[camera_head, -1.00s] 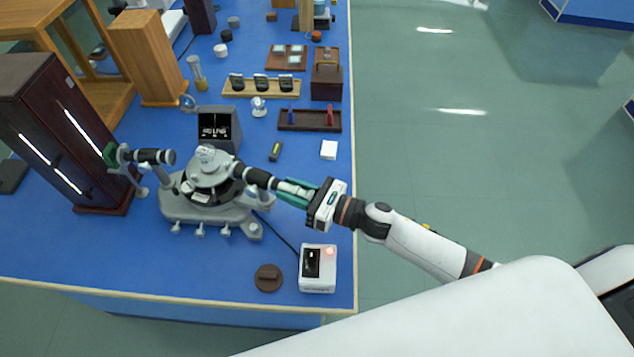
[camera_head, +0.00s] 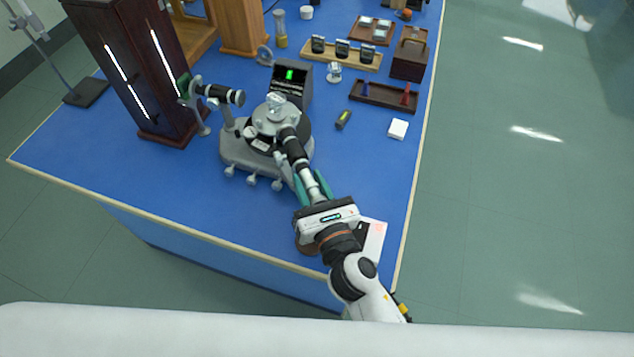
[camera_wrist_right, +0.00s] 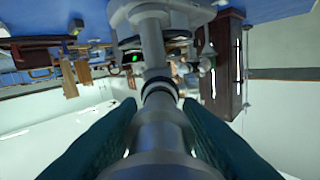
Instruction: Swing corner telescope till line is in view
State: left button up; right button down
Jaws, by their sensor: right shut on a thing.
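The spectrometer (camera_head: 268,135) stands on the blue bench, with a prism (camera_head: 276,103) on its central table. Its telescope (camera_head: 298,160) points toward the front right of the bench. My right gripper (camera_head: 314,190) is shut on the telescope's outer end. In the right wrist view the teal fingers lie on both sides of the telescope tube (camera_wrist_right: 158,125). The fixed collimator (camera_head: 218,93) points left toward the dark lamp housing (camera_head: 140,70) with bright slits. A small display (camera_head: 291,82) behind the spectrometer shows a green patch on its dark screen. My left gripper is not in view.
A white box (camera_head: 374,240) sits partly hidden behind my right gripper near the front right edge. A small yellow-marked item (camera_head: 343,119), a white block (camera_head: 398,129) and a rack with red and blue pieces (camera_head: 384,96) lie to the right. The bench's front left is clear.

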dwell(0.3)
jog(key=c, duration=1.2)
grip_release()
jog(key=shift+c, duration=0.2)
jog(key=shift+s+d+f, duration=0.15)
jog(key=shift+s+d, duration=0.05)
jog(key=shift+s, duration=0.3)
jog(key=b+v, duration=0.4)
jog(key=v, duration=0.7)
